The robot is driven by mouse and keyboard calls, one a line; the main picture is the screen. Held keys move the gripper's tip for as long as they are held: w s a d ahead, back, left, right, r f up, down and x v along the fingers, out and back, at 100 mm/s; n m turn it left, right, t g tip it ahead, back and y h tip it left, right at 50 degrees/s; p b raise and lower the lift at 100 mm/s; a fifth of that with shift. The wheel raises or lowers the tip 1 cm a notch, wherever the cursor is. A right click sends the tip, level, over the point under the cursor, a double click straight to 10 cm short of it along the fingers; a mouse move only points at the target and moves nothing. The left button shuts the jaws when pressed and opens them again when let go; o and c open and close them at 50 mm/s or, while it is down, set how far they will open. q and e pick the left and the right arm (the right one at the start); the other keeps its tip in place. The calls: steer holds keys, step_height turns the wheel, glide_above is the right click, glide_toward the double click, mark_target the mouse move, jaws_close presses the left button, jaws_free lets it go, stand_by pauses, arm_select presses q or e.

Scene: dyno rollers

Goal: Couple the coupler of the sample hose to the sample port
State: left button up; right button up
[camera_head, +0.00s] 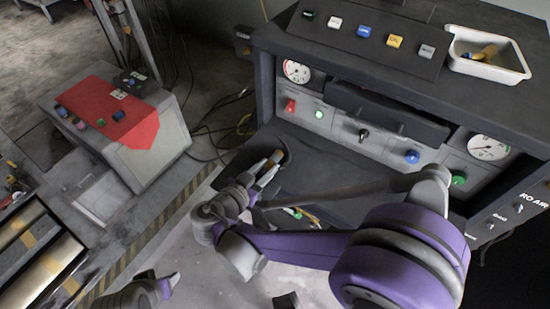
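My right gripper (262,174) is at the front left of the dark console, over its lower black shelf. A short brown and pale cylinder, which looks like the coupler (272,160), sits between its fingertips. A thin dark hose (287,150) curves beside the coupler. The fingers look closed on it. My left gripper (166,284) is low at the bottom left, partly cut off by the frame edge, and its finger gap is unclear. I cannot make out the sample port.
The console (400,135) carries gauges, coloured knobs and a white tray (487,55) on top. A grey cabinet with a red mat (90,95) stands at left. Rollers (35,255) lie at lower left. Cables run along the floor between cabinet and console.

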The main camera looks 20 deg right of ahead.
jaws_close()
steer(key=shift+r, duration=0.1)
steer(key=shift+r+p, duration=2.45)
steer(key=shift+r, duration=0.5)
